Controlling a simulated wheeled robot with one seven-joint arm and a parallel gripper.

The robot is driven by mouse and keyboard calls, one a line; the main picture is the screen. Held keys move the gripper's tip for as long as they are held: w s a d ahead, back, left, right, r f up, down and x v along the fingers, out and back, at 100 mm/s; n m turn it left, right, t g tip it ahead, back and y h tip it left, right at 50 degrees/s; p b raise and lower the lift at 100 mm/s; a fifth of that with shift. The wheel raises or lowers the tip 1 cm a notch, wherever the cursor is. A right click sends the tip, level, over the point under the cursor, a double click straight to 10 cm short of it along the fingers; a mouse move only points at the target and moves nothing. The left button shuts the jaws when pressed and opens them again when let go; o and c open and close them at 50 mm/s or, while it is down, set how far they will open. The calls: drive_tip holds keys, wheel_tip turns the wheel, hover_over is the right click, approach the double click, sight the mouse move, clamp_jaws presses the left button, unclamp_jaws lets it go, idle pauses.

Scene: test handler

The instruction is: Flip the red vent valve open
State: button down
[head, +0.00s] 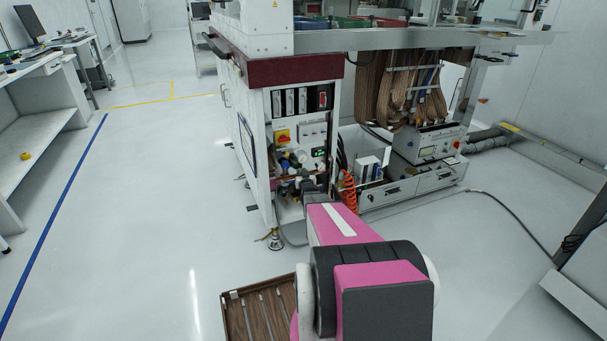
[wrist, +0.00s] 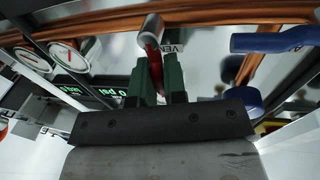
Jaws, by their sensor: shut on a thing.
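The red vent valve handle (wrist: 154,64) shows in the wrist view as a narrow red lever running up to a pale metal cylindrical part (wrist: 151,28). A label (wrist: 174,47) reading "VEN" is beside it, partly covered. My gripper (wrist: 157,78) has its two dark green fingers on either side of the red lever and is shut on it. The lever's lower part is hidden between the fingers. In the head view, my pink and black arm reaches into the open cabinet bay (head: 300,150); the red handle cannot be made out there.
In the wrist view, a blue handle (wrist: 270,42) is to the right, two round gauges (wrist: 68,56) to the left, and copper pipes (wrist: 215,16) run behind. In the head view, an orange coiled hose (head: 348,190) hangs right of the bay. The floor on the left is clear.

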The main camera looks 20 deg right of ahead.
drive_tip(key=c, duration=1.2)
unclamp_jaws()
drive_tip(key=shift+s, duration=0.15)
drive_tip(key=s, duration=0.3)
drive_tip(key=s+a, duration=0.1)
drive_tip(key=s, duration=0.6)
drive_tip(key=shift+s+a+f, duration=0.2)
drive_tip(key=shift+a+f, duration=0.15)
drive_tip(key=shift+a, duration=0.05)
